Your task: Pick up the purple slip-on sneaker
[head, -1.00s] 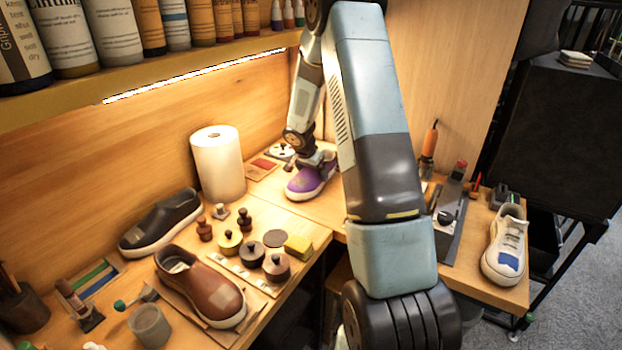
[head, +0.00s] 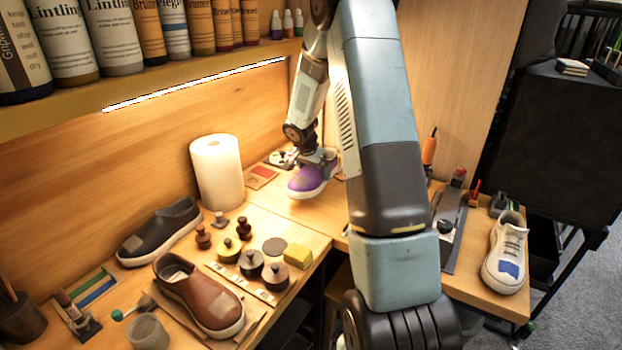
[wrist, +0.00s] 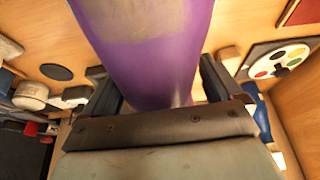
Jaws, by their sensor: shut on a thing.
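The purple slip-on sneaker (head: 304,184) has a white sole and a worn, paler patch on its upper. It is at the far corner of the bench in the head view, toe toward the lower left, seemingly just above the wood. My gripper (head: 319,158) is shut on it from above, near its heel end. In the wrist view the purple upper (wrist: 150,60) fills the middle between my gripper's two fingers (wrist: 160,95). The sneaker's far parts lie outside that view.
A white paper roll (head: 217,172) and a red card (head: 264,173) stand left of the sneaker. A white sneaker (head: 506,255) lies at right.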

